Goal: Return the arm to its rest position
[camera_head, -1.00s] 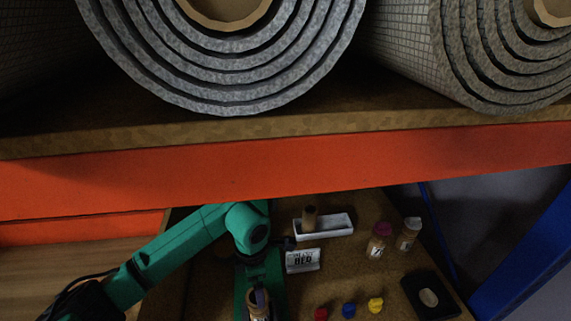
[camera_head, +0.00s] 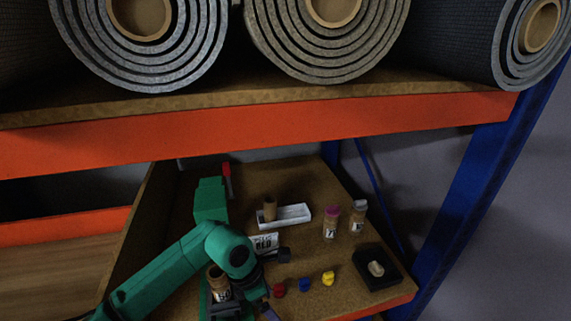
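My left arm, green, comes in from the lower left, and its joint bends over the shelf board. My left gripper (camera_head: 268,313) is only partly in view at the bottom edge, and its fingers are too hidden to tell open from shut. A brown bottle with a white label (camera_head: 219,284) stands beside the arm, partly behind it. I see a gap between its top and the arm joint. My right arm and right gripper are not in view.
A white tray (camera_head: 294,216) holds a brown cylinder (camera_head: 270,208). Nearby are a lettered sign (camera_head: 264,241), two bottles (camera_head: 331,222) (camera_head: 358,216), red (camera_head: 279,290), blue (camera_head: 305,285) and yellow (camera_head: 328,278) pieces, and a black tray (camera_head: 361,264). An orange beam (camera_head: 260,128) runs above, under rolled rugs.

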